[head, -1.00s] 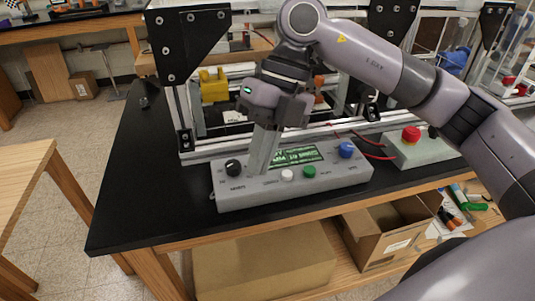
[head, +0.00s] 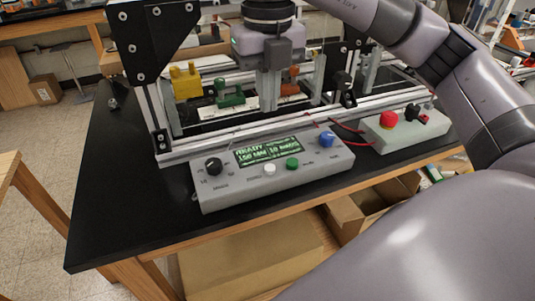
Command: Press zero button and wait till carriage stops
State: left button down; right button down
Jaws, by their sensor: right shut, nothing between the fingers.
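The grey control box (head: 240,190) sits at the bench front. My right gripper (head: 268,107) is shut and empty, pointing down behind the box, apart from the buttons. Behind it is the extrusion frame (head: 200,150); I cannot tell which part is the carriage. My left gripper is out of view.
A second grey box with a red button (head: 389,120) stands at the right, joined by red cables. A yellow block (head: 186,82) and a green part (head: 230,95) are inside the frame. The black bench top (head: 110,200) is clear at the left. Cardboard boxes lie below.

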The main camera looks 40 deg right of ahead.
aim_at(268, 168)
notch_tip(268, 168, down, 13)
jog(key=shift+f+p, duration=0.15)
jog(key=shift+p, duration=0.5)
